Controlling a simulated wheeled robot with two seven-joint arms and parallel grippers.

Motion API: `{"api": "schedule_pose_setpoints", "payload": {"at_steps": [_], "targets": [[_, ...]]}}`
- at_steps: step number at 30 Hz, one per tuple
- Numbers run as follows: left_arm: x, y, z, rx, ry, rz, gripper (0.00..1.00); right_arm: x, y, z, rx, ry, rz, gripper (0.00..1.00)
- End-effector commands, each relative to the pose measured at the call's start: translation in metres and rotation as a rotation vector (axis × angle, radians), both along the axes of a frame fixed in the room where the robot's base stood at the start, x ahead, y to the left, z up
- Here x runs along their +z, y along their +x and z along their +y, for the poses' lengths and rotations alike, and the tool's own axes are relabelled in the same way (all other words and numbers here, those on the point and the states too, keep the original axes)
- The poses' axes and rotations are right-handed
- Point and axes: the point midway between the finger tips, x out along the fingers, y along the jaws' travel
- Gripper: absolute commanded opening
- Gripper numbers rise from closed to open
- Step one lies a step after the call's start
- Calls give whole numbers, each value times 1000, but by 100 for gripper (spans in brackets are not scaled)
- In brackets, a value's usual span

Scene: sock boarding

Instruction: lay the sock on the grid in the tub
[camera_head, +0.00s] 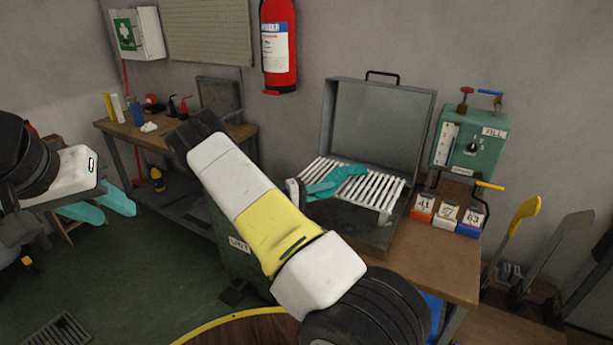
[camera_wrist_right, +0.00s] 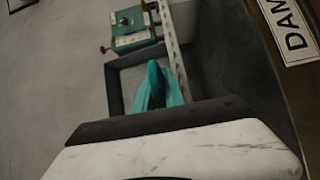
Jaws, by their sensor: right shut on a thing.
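The tub is an open grey metal box (camera_head: 335,215) on the bench, its lid raised at the back. A white slatted grid (camera_head: 385,188) lies across it. My left gripper (camera_head: 97,205) is at the far left, fingers apart, empty, away from the bench.
A green control box (camera_head: 468,140) with coloured handles stands right of the tub. Small numbered boxes (camera_head: 447,213) sit in front of it. A second bench (camera_head: 180,140) with bottles is at the left back. The right half of the grid is bare.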

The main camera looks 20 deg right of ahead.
Motion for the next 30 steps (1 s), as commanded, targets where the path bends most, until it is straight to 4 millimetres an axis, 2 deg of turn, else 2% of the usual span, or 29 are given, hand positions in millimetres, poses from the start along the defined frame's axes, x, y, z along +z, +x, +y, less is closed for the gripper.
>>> {"api": "schedule_pose_setpoints", "payload": {"at_steps": [4,13,14,17,23,24,26,30], "targets": [[0,0,0,0,0,0,36,-11,0,0,0,-1,1,0],[0,0,0,0,0,0,36,-13,0,0,0,0,0,0],[0,0,0,0,0,0,36,-13,0,0,0,0,1,20],[0,0,0,0,0,0,36,-13,0,0,0,0,0,39],[0,0,0,0,0,0,36,-13,0,0,0,0,1,39],[0,0,0,0,0,0,36,-13,0,0,0,0,1,41],[0,0,0,0,0,0,36,-13,0,0,0,0,1,53],[0,0,0,0,0,0,36,-13,0,0,0,0,1,55]]}}
